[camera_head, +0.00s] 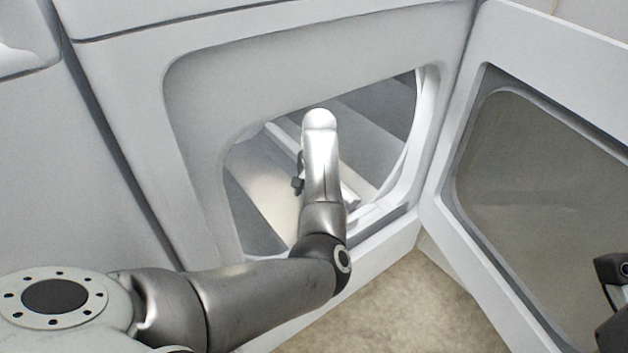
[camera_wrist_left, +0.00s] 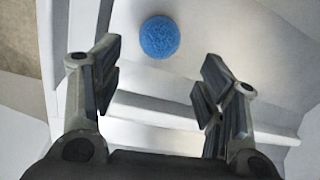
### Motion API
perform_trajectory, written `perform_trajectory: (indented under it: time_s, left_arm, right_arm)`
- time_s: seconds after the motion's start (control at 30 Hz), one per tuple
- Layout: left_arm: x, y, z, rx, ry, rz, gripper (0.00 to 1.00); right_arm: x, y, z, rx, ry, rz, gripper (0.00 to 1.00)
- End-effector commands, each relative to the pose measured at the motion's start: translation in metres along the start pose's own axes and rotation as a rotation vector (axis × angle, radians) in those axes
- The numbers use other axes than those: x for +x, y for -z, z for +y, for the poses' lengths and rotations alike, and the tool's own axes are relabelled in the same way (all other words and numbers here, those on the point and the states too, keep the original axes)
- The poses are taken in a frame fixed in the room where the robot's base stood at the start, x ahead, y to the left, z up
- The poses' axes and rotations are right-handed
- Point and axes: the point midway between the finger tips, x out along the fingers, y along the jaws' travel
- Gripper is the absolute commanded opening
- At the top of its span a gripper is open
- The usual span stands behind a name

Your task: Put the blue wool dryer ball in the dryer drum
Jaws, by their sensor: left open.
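The blue wool dryer ball (camera_wrist_left: 160,37) is round and fuzzy. It shows in the left wrist view beyond my fingertips, against a pale surface at the dryer opening; I cannot tell whether it rests on the lip or inside. My left gripper (camera_wrist_left: 160,76) is open, with nothing between its fingers and the ball clear of them. In the head view my left arm reaches through the round opening of the dryer drum (camera_head: 265,185), and its wrist hides most of the gripper and the ball. Part of my right gripper (camera_head: 611,300) shows at the right edge.
The dryer door (camera_head: 448,190) stands open on the right, with a dark window (camera_head: 545,190). The white front panel (camera_head: 200,110) frames the opening closely around my left arm. Beige floor (camera_head: 400,310) shows below, clear where visible.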

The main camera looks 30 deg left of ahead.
Motion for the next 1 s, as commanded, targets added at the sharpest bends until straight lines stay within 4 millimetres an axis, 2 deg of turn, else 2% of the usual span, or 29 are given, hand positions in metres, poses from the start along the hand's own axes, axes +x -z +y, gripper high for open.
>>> perform_trajectory:
  time_s: [0.03, 0.23, 1.0]
  left_arm:
    - [-0.01, 0.0, -0.001, 0.0, 0.001, 0.0, 0.66]
    - [-0.023, 0.0, 0.0, -0.001, 0.0, 0.0, 0.66]
    - [-0.024, 0.0, 0.0, 0.0, 0.0, -0.001, 0.66]
  right_arm:
    - [0.001, -0.001, 0.001, 0.002, -0.005, -0.016, 0.0]
    - [-0.006, -0.001, 0.001, 0.006, -0.017, -0.043, 0.0]
    - [-0.008, -0.001, 0.001, 0.006, -0.018, -0.045, 0.0]
